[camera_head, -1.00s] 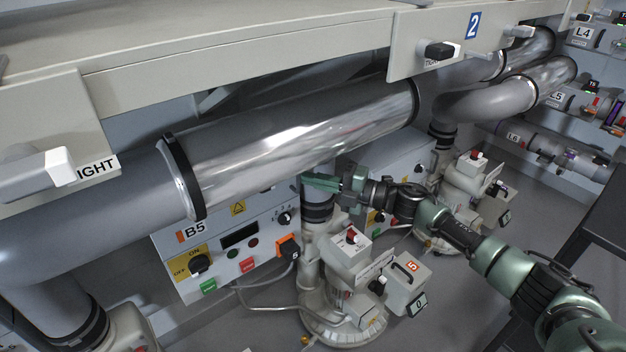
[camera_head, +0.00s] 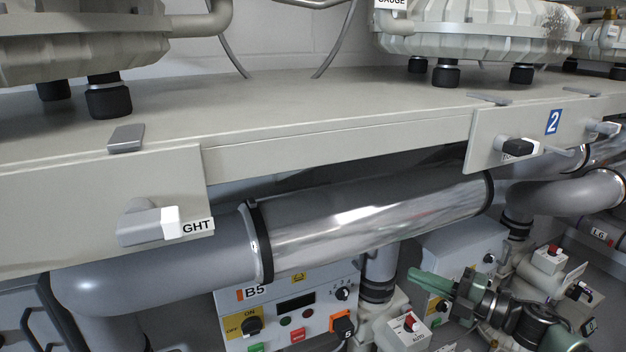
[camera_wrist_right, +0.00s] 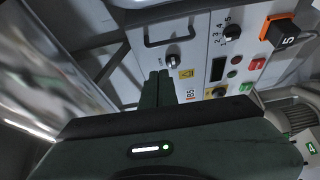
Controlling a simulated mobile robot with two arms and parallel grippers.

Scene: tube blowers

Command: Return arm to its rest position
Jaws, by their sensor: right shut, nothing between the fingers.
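My right gripper (camera_head: 432,283) is green and shows at the lower right of the head view. It is shut and empty, and its fingers point left. Its dark arm (camera_head: 505,312) comes in from the lower right. In the right wrist view its two fingers (camera_wrist_right: 158,92) lie together, pointing at the grey control box with the B5 label. My left gripper is not in the head view.
A shiny metal pipe (camera_head: 370,220) runs above the B5 control box (camera_head: 290,315). A beige shelf (camera_head: 330,120) with heavy machines on it spans the middle. A lever (camera_head: 150,222) and a black knob (camera_head: 517,147) stick out from its front plates. White valve units (camera_head: 405,328) stand near my right gripper.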

